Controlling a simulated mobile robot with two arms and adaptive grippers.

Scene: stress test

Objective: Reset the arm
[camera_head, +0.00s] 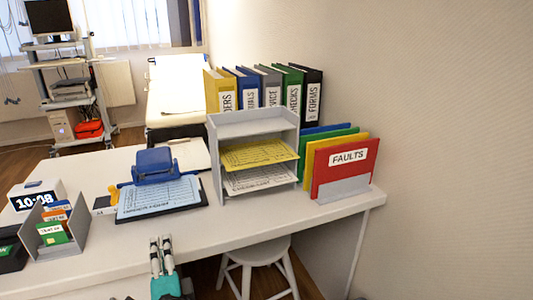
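My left gripper (161,242) shows at the bottom of the head view, in front of the desk's front edge. Its two grey and black fingers point away from me, close side by side, above a teal part of my arm. I see nothing held between them, but cannot tell whether they are fully shut. My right gripper is not in view.
A white desk (110,258) bears a grey paper tray rack (253,128), a clipboard (159,199), a blue hole punch (155,166), a clock (36,195), a card holder (75,236) and a red folder (345,165). A white stool (258,252) stands below.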

